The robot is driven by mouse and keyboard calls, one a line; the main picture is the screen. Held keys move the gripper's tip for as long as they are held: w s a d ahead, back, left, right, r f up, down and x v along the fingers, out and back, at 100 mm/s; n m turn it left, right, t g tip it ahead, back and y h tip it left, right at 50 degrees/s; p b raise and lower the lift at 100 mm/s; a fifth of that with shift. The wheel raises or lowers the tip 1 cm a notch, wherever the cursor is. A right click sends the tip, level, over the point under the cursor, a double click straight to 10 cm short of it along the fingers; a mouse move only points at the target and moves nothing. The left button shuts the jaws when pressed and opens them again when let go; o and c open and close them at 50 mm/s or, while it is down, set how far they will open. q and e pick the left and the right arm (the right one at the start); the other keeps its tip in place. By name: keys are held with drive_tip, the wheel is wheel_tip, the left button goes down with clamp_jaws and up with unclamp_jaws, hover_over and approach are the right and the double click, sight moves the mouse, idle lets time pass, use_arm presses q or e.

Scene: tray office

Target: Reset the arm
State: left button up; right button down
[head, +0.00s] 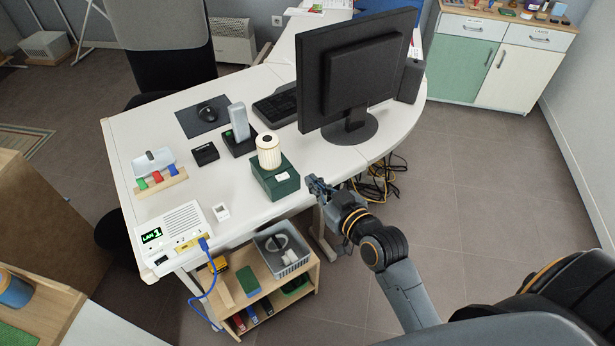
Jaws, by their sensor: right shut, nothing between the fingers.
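My right gripper (317,186) is shut and empty. It is held out at the near edge of the white desk (340,158), just right of a dark green box (268,188). A gap shows between the gripper and the box. My right arm comes in from the lower right, bent at a dark joint with orange rings. My left gripper is not in view.
A monitor (378,60) stands on the desk behind the gripper. A ribbed cream cylinder (268,150) stands on the green box. A white LAN box (172,232) with a blue cable is at the left. A low wooden shelf (270,283) holds a grey crate (297,262). Floor at right is clear.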

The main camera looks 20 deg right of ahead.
idle(0.5)
drive_tip(key=s+f+g, duration=0.2)
drive_tip(key=s+f, duration=0.2)
drive_tip(key=f, duration=0.8)
drive_tip(key=s+f+g+h, duration=0.1)
drive_tip(key=s+f+g, duration=0.25)
drive_tip(key=f, duration=0.75)
drive_tip(key=s+f+g, duration=0.2)
drive_tip(key=s+f, duration=0.2)
drive_tip(key=f, duration=0.8)
drive_tip(key=s+d+f+g, duration=0.1)
drive_tip(key=s+f+g, duration=0.1)
drive_tip(key=s+f, duration=0.3)
drive_tip(key=s+d+f+g+h, duration=0.1)
drive_tip(key=s+f, duration=0.5)
drive_tip(key=s, duration=0.8)
drive_tip(key=s+d+f+g, duration=0.1)
drive_tip(key=s+f+g, duration=0.2)
drive_tip(key=s+f, duration=0.3)
drive_tip(key=s, duration=0.4)
drive_tip(key=shift+d+h, duration=0.3)
drive_tip(key=shift+d, duration=0.05)
drive_tip(key=shift+s+g, duration=0.1)
drive_tip(key=shift+g, duration=0.15)
